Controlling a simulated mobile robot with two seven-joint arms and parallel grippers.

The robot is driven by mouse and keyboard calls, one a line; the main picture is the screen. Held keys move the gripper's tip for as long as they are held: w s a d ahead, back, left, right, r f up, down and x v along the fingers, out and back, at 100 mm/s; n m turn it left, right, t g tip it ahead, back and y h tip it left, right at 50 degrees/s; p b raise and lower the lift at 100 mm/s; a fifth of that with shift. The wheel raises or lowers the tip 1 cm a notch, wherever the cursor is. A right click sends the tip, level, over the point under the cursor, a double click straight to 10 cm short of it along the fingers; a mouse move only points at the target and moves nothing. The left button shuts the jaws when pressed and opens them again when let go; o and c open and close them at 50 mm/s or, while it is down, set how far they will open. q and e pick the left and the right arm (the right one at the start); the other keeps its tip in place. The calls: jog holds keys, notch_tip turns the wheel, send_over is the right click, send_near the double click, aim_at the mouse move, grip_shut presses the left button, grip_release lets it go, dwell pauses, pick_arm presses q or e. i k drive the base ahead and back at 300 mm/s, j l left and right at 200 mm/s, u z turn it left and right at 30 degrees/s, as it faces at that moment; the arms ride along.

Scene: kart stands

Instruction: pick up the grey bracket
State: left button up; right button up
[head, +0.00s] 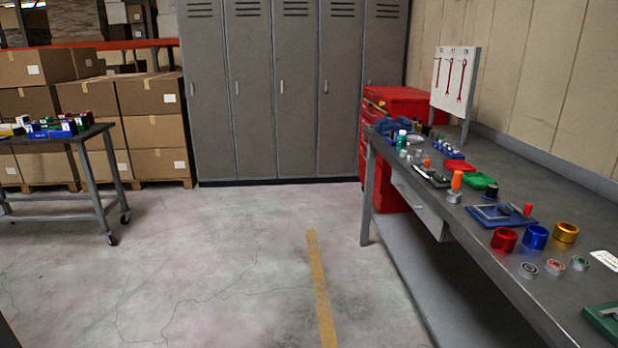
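I cannot make out the grey bracket for certain. Small parts cover the long grey workbench (545,262) on the right. A blue tray (518,221) there bears a flat grey piece (489,212), too small to identify. A dark tray with small grey metal parts (432,177) lies farther back. A green tray (603,320) at the lower right is cut off by the picture edge. Neither of my grippers is in view.
Red, blue and gold rings (504,240) and several small bearings stand on the near bench. A red tool cabinet (398,102) stands behind it. A wheeled cart (92,133) is at the left, grey lockers (290,90) at the back. The middle floor is clear.

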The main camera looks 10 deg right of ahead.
aim_at(435, 134)
jog(key=i+z, duration=0.4)
jog(key=i, duration=0.15)
jog(key=i+z, duration=0.4)
jog(key=i, duration=0.2)
jog(key=i+j+z, duration=0.1)
jog(key=i+z, duration=0.15)
jog(key=i, duration=0.7)
